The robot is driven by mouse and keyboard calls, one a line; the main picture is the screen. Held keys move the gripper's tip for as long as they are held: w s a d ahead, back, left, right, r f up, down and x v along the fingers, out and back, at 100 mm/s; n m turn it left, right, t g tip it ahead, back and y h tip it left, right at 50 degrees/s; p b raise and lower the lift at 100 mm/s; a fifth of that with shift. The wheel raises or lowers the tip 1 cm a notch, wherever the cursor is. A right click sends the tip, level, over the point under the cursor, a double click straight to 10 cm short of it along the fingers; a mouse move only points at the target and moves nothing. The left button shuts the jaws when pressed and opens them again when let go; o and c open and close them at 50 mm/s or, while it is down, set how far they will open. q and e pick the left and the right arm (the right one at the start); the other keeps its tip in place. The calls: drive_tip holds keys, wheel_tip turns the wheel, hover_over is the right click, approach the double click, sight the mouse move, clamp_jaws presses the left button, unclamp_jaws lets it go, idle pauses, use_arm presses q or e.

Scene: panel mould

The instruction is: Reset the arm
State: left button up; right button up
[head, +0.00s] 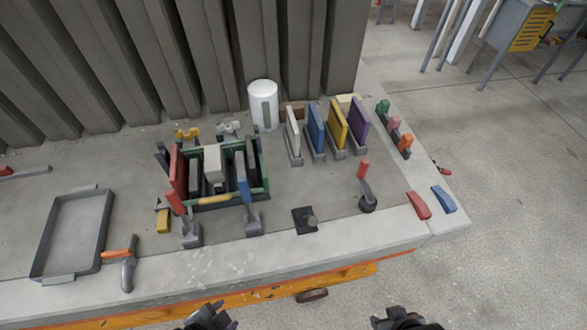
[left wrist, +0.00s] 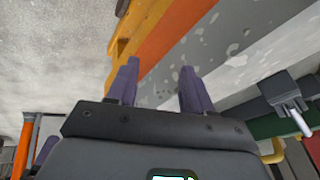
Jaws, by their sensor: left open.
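My left gripper (head: 213,314) is at the bottom edge of the head view, in front of the bench's near edge. In the left wrist view its two purple fingers (left wrist: 160,88) stand apart with nothing between them, so it is open and empty. My right gripper (head: 403,319) is at the bottom edge, right of centre, also clear of the bench. Only its dark top shows, and its fingertips cannot be made out. Both grippers are apart from all the objects.
The concrete bench (head: 330,225) holds a green-framed mould (head: 266,182) with clamps, a grey tray (head: 72,232), a trowel (head: 127,268), a white cylinder (head: 263,105), coloured panels in racks (head: 338,122), and red (head: 418,206) and blue blocks (head: 444,199).

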use_arm(q)
drive_tip(key=s+a+n+g+y, duration=0.1)
drive_tip(key=a+n, duration=0.5)
drive_tip(key=n, duration=0.3)
wheel_tip(320, 180, up, 36)
drive_tip(key=p, duration=3.6)
drive_tip(key=shift+d+r, duration=0.2)
drive_tip(key=shift+d, duration=0.2)
